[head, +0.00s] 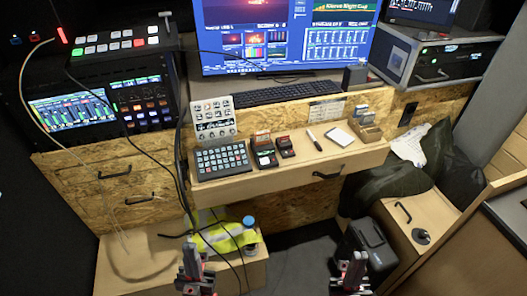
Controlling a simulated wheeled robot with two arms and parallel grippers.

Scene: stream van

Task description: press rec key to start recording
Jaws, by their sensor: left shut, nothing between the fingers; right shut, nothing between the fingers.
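No key can be read as a rec key at this size. A key pad (222,160) with rows of dark keys lies at the left of the wooden desk shelf. A white panel (213,118) with several knobs or buttons stands behind it. A video switcher (120,42) with white, green and red keys sits at the upper left. Below it is a black panel (148,104) with lit orange and blue keys. My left gripper (195,272) and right gripper (352,272) are low at the front, below the shelf, shut and empty, apart from all keys.
A monitor (285,35) and keyboard (287,90) are at the back. Small red-and-black devices (264,151), a pen (314,139) and a notepad (338,137) lie on the shelf. Cables (183,130) hang at left. A hi-vis vest (222,235) and bottle (248,221) are below.

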